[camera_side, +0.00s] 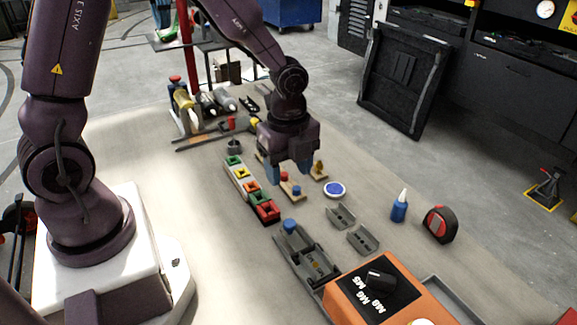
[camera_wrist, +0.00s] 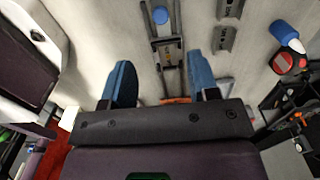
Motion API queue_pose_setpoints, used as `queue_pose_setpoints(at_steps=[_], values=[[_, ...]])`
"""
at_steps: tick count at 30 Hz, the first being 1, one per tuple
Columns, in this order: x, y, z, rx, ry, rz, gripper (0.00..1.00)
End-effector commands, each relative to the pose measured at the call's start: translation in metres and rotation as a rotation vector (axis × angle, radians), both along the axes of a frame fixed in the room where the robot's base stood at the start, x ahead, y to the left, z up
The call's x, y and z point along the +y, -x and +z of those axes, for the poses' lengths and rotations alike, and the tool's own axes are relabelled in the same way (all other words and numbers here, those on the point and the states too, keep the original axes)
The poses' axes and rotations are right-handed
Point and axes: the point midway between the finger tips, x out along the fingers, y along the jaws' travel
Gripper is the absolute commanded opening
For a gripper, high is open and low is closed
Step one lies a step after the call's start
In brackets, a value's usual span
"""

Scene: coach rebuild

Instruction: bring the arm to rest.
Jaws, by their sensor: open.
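My gripper (camera_side: 288,174) hangs from my arm above the wooden work surface (camera_side: 180,230), near the middle of the side view. Its two blue fingers stand apart with nothing between them. In the wrist view the open gripper (camera_wrist: 164,88) shows the same wide gap. Below and around it in the side view are a row of coloured bins (camera_side: 244,182) and small boards with blue and red pegs (camera_side: 291,188). The fingertips partly hide these boards, and I cannot tell the exact height above them.
A grey tray (camera_side: 303,262) with a blue cylinder and an orange case (camera_side: 385,290) stand at the front. Grey brackets (camera_side: 362,240), a blue bottle (camera_side: 399,208) and a tape measure (camera_side: 440,224) lie right. Tools and bottles (camera_side: 215,105) crowd the back. The surface at left is bare.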

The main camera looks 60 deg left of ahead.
Motion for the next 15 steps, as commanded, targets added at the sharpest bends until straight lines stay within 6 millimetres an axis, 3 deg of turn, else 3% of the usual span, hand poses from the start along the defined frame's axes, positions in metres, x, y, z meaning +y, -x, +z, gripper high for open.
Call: queue_pose_setpoints(at_steps=[10,15], values=[[0.0,0.0,0.0,0.002,0.0,0.042,0.55],[0.002,0.013,-0.003,0.051,-0.008,0.273,0.55]])
